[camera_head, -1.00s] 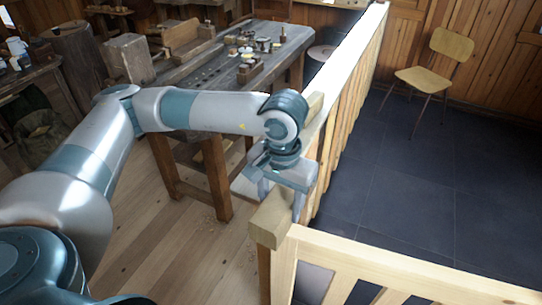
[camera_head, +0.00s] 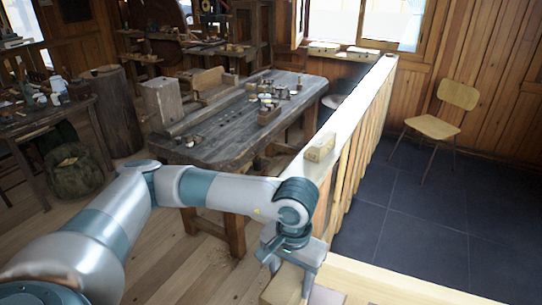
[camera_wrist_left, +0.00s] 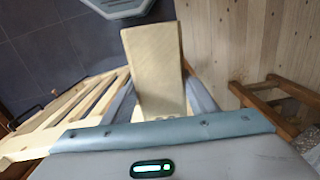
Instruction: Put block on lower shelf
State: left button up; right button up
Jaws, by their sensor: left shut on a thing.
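My left gripper (camera_head: 290,262) is shut on a pale wooden block (camera_head: 281,287) near the bottom of the head view, by the railing's near corner. The block's lower end is cut off by the frame edge. In the left wrist view the block (camera_wrist_left: 153,65) stands out lengthwise between the two fingers of my left gripper (camera_wrist_left: 160,98). A wooden rack with shelves (camera_head: 165,36) stands at the back left, holding small items. I cannot tell which shelf is the lower shelf of the task. My right gripper is not in view.
A pale railing (camera_head: 352,115) runs from the near corner to the back, beside my gripper. A small wooden piece (camera_head: 320,147) lies on its top. A cluttered workbench (camera_head: 215,135) stands left of it. A chair (camera_head: 440,118) stands on open dark tiles at right.

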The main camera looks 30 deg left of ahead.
pick_arm(q)
jog(key=s+f, duration=0.3)
jog(key=f, duration=0.6)
jog(key=shift+s+f, duration=0.25)
jog(key=shift+f, duration=0.15)
jog(key=shift+a, duration=0.15)
